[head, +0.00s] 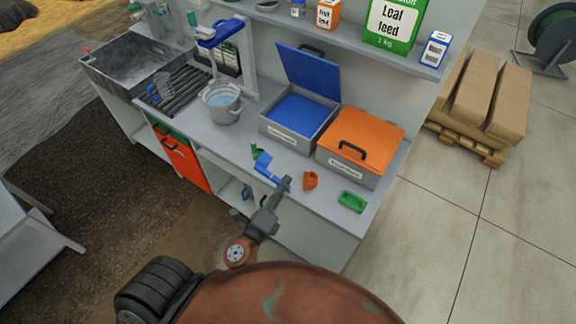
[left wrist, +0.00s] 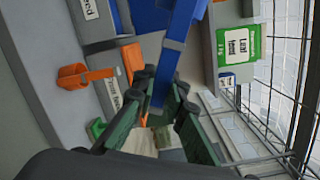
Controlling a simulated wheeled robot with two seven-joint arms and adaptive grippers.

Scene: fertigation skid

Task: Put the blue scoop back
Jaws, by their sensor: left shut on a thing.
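The blue scoop (head: 264,166) is in my left gripper (head: 280,186), over the front of the grey bench. In the left wrist view the blue scoop's handle (left wrist: 172,60) runs up from between the fingers of the left gripper (left wrist: 160,106), which are closed on it. The grey bin with the blue lid (head: 308,68) stands open behind the scoop, with blue contents inside. I cannot tell whether the scoop touches the bench. My right gripper is not in view.
The bin with the orange lid (head: 362,138) is shut, right of the open bin. An orange scoop (head: 310,180) and a green scoop (head: 352,201) lie near the bench's front edge. A metal bucket (head: 223,106) stands left of the bins. A shelf with packages runs above.

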